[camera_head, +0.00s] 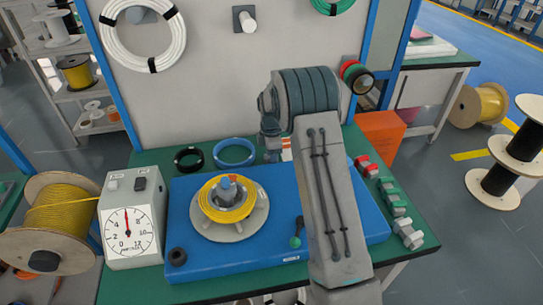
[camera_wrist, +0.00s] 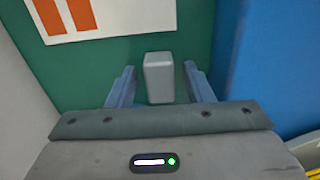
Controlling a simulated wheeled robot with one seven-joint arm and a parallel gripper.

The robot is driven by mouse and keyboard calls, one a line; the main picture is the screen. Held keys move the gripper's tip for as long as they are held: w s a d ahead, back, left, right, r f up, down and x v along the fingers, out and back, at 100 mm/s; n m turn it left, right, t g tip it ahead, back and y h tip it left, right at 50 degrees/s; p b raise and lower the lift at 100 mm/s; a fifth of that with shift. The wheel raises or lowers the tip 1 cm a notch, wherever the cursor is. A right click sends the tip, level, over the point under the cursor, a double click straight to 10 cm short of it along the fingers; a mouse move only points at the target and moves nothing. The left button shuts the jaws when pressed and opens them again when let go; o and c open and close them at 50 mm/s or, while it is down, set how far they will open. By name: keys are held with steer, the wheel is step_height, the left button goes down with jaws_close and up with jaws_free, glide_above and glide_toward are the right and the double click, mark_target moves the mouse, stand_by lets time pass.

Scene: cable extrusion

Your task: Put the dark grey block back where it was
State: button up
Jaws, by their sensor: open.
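A plain grey block (camera_wrist: 159,78) stands on the green table top in the wrist view, between the two fingers of my gripper (camera_wrist: 160,84). The fingers are open, with a visible gap on each side of the block. I cannot tell from its shade whether it is the dark grey block. In the head view my arm hides most of my gripper and the area around it, at the back of the table near the wall panel.
A blue board (camera_head: 182,222) carries a spool of yellow cable (camera_head: 228,198). A dial gauge (camera_head: 128,231) stands left of it. Black (camera_head: 188,158) and blue (camera_head: 234,152) rings lie behind. Red (camera_head: 366,165), green (camera_head: 393,198) and grey (camera_head: 409,234) pieces line the right edge. An orange-white label (camera_wrist: 95,17) lies near the block.

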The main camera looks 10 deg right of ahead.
step_height(320, 180, up, 12)
steer(key=s+r+m, duration=0.4)
steer(key=s+r, duration=0.2)
steer(key=s, duration=0.1)
steer(key=s+r+m+t, duration=0.1)
steer(key=s+m, duration=1.3)
steer(key=s, duration=1.4)
steer(key=shift+s+a+t, duration=0.15)
steer(key=shift+s+t, duration=0.1)
steer(key=shift+t, duration=0.55)
steer(key=shift+r, duration=0.1)
steer(key=shift+w+p+v, duration=0.25)
steer(key=shift+p+v, duration=0.9)
steer(key=shift+p, duration=0.05)
steer(key=shift+r, duration=0.1)
